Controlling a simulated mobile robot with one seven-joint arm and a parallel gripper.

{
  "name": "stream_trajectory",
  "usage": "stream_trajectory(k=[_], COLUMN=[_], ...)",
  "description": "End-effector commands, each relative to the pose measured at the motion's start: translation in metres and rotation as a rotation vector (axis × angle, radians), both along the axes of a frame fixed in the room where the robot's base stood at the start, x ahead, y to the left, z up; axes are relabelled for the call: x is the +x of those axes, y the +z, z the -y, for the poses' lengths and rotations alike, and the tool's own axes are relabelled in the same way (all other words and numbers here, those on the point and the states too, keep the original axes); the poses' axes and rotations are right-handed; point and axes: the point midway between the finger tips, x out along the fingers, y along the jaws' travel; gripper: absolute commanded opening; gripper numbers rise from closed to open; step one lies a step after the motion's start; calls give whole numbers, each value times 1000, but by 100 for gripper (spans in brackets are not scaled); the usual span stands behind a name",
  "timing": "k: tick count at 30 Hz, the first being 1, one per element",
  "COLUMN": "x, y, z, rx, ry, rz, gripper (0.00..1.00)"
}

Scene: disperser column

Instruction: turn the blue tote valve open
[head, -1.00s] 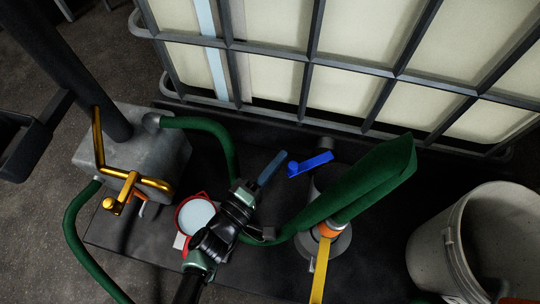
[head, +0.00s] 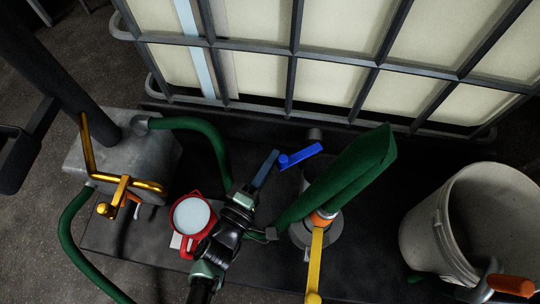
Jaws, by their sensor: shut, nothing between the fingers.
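The blue valve handle (head: 303,156) is a short bright lever at the foot of the caged tote (head: 335,92). It slants up to the right from a round hub at its left end. My gripper (head: 275,156) is shut, its slim blue-grey fingers together and empty. The fingertips are just left of the hub, almost against it in the picture. I cannot tell whether they touch. The valve body below the handle is dark and partly hidden by the green hose.
A red-rimmed container (head: 193,215) stands left of my arm. A grey box with brass pipework (head: 125,185) is further left, and a pale bucket (head: 425,235) at right.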

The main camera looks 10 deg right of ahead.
Motion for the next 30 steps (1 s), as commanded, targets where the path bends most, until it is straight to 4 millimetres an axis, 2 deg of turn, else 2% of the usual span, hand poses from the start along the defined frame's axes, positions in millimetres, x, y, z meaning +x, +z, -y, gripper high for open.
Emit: stream_trajectory(k=[14,30], x=[-9,-46], y=[2,2], z=[3,21], rx=[-3,-3], ry=[79,73], rz=[0,0], gripper=[0,0])
